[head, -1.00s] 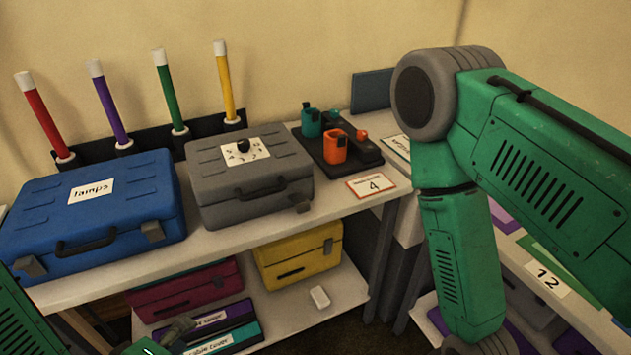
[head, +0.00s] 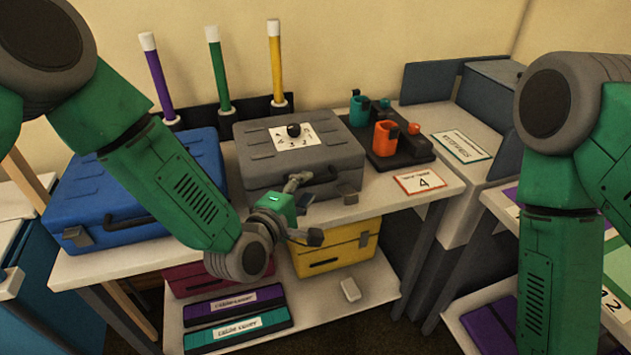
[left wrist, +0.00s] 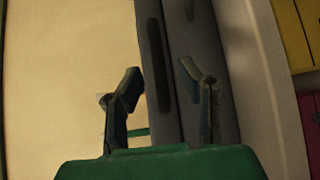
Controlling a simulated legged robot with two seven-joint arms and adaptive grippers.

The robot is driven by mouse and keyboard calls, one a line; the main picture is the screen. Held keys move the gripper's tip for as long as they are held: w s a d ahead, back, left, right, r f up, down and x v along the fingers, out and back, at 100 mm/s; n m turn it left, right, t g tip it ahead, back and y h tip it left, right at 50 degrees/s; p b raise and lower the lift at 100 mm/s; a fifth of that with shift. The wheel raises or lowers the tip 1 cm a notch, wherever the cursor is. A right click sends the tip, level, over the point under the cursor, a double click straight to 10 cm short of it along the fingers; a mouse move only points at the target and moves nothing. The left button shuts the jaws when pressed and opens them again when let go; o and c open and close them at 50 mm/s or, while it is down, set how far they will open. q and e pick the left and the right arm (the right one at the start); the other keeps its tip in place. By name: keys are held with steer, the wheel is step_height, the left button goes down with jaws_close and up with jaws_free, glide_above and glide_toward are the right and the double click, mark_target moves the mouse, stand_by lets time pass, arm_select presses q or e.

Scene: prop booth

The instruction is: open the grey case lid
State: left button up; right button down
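The grey case (head: 345,150) stands on the table with its lid shut. Its lid carries a white numbered label (head: 283,139) with a black knob (head: 293,130). A dark handle (head: 318,178) and a right latch (head: 349,196) show on its front; my gripper hides the front's left part. My left gripper (head: 306,208) is in front of the case, fingers apart and empty. In the left wrist view its open fingers (left wrist: 160,78) point at the grey case (left wrist: 213,60), which appears turned on its side. I cannot tell whether they touch it. My right gripper is out of view.
The blue case (head: 190,150) stands left, partly behind my left arm. A dark tray (head: 400,155) with teal and orange holders and a number card (head: 419,182) are right. Yellow (head: 350,250) and maroon cases lie on the shelf below. Coloured sticks stand behind.

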mark_target(319, 179)
arm_select(q)
steer(key=shift+x, duration=1.05)
steer(key=shift+w+d, duration=0.45)
steer(key=shift+d, duration=0.65)
steer(key=shift+a, duration=0.15)
steer(key=c, duration=0.6)
steer(key=shift+a+f, duration=0.1)
steer(key=shift+a, duration=0.15)
jaws_close()
steer(key=shift+w+a+f, duration=0.1)
steer(key=shift+w+a, duration=0.05)
steer(key=shift+a, duration=0.1)
steer(key=shift+d, duration=0.1)
